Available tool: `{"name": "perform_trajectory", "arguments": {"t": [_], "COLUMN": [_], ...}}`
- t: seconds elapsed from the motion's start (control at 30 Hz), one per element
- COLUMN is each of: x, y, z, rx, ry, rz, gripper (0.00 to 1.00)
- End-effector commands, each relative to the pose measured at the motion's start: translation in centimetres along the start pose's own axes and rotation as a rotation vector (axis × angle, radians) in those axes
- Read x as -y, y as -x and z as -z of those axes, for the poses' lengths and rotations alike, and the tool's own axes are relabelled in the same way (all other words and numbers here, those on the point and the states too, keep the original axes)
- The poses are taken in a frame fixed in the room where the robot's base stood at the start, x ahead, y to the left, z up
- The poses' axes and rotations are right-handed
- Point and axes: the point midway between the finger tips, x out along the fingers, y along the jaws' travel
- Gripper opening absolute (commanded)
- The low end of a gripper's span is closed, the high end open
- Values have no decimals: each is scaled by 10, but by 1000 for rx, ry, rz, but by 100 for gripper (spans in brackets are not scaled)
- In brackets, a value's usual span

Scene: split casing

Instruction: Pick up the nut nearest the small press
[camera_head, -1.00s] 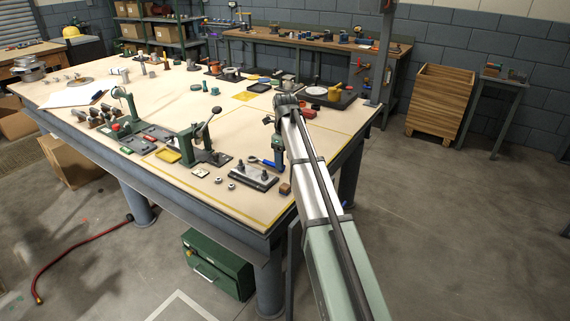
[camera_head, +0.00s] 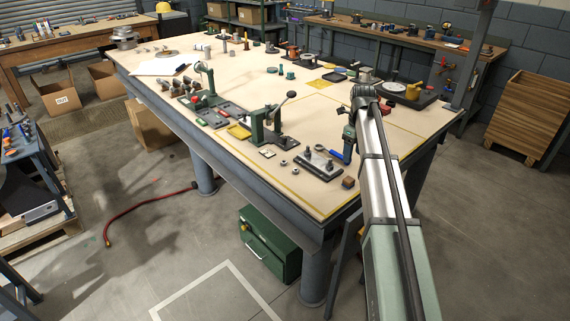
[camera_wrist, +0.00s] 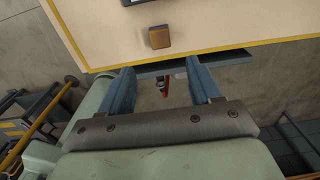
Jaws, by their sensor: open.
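Two small grey nuts lie on the table's front part, to the right of the small green press (camera_head: 262,127) with its raised black-knobbed lever. My gripper (camera_head: 349,155) is above the table to the right of both nuts, beyond the dark plate with studs. In the wrist view my gripper (camera_wrist: 162,75) is open, with two blue fingers apart and nothing between them. No nut shows in the wrist view.
The dark plate with upright studs (camera_head: 322,168) stands between the nuts and my gripper. A brown block (camera_head: 348,183) lies near the table's corner and also shows in the wrist view (camera_wrist: 160,37).

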Motion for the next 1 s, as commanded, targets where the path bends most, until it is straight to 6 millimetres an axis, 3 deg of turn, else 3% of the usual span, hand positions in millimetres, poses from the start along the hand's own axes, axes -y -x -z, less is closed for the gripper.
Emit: {"name": "perform_trajectory", "arguments": {"t": [0.33,0.43,0.7,0.87,1.0], "x": [0,0,-3,-30,-64], "y": [0,0,0,-1,-1], "z": [0,0,-3,-30,-75], "rx": [0,0,0,0,-2], "ry": [0,0,6,54,122], "rz": [0,0,0,-1,-3], "gripper": [63,55,55,55,55]}}
